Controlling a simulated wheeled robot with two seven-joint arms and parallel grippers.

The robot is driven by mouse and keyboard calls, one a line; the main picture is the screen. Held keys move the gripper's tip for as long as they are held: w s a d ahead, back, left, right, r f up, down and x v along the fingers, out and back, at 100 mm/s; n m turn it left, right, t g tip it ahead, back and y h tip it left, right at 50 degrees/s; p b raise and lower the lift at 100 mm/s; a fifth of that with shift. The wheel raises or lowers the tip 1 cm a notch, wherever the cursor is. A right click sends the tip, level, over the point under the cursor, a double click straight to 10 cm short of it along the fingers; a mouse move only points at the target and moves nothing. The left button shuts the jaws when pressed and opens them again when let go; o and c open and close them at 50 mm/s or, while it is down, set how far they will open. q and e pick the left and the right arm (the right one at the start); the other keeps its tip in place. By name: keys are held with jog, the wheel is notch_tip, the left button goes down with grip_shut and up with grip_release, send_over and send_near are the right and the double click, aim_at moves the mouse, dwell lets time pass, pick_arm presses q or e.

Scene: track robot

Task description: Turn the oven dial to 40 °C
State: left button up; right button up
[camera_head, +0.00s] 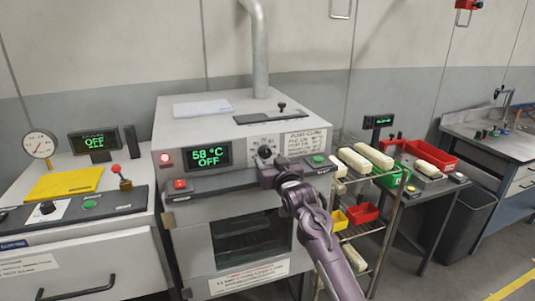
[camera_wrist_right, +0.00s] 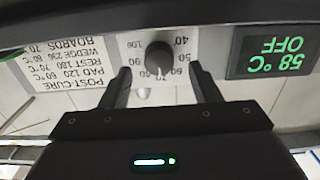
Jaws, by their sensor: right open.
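The oven (camera_head: 240,115) shows a green display (camera_head: 208,157) reading 58 °C and OFF. Its dark dial (camera_head: 265,151) sits right of the display on a white scale plate. My right gripper (camera_head: 268,168) is just in front of the dial. In the wrist view my right gripper (camera_wrist_right: 160,70) is open, one finger on each side of the dial, with gaps visible. My left gripper is not in view.
A printed cure card (camera_head: 305,142) is right of the dial. A wire rack (camera_head: 385,215) with pale blocks and bins stands close right. A yellow folder (camera_head: 65,183) lies on the left unit.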

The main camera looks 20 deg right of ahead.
aim_at(266, 155)
jog(key=shift+w+p, duration=0.35)
jog(key=shift+w, duration=1.25)
jog(key=shift+c, duration=0.4)
jog(key=shift+f, duration=0.1)
jog(key=c, duration=0.9)
